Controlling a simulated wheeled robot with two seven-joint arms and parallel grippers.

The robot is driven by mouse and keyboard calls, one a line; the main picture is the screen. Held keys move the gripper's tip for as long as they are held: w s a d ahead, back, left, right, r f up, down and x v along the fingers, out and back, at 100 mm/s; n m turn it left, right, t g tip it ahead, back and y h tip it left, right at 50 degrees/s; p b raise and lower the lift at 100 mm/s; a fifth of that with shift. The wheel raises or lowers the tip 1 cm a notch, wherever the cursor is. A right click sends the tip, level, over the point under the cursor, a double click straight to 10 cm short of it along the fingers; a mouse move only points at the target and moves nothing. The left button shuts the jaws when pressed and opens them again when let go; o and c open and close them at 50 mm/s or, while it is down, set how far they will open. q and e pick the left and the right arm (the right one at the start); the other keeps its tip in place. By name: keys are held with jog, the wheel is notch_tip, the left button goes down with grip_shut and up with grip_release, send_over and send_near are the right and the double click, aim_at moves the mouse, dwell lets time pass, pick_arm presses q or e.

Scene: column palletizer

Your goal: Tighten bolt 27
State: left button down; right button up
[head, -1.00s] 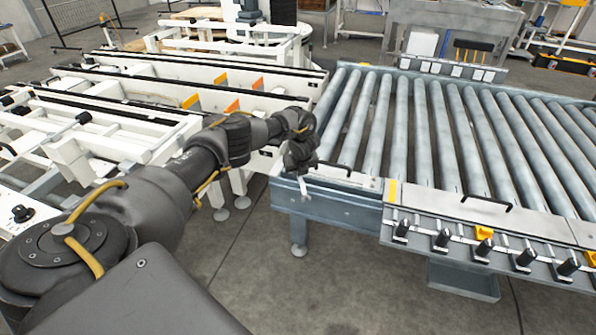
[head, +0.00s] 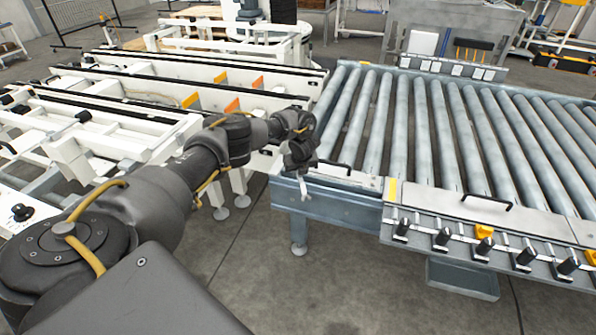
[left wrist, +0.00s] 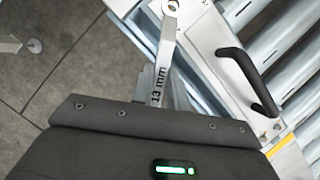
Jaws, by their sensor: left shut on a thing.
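My left gripper (head: 300,160) is at the left front corner of the roller conveyor and is shut on a silver wrench (head: 304,186). In the head view the wrench hangs downward in front of the conveyor's blue-grey side frame. In the left wrist view the wrench (left wrist: 164,60) is marked "13 mm" and runs up from the dark gripper body to its head at the top edge. I cannot pick out bolt 27 or tell whether the wrench touches a bolt. My right gripper is not in view.
The roller conveyor (head: 340,205) fills the right side. A black handle (left wrist: 245,68) stands close right of the wrench. White conveyor frames (head: 140,150) lie at the left and back. Bare floor (head: 270,270) lies in front.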

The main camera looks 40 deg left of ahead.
pick_arm(q)
jog(key=shift+f+b, duration=0.45)
jog(key=shift+f, duration=0.25)
dwell(0.4)
dwell(0.7)
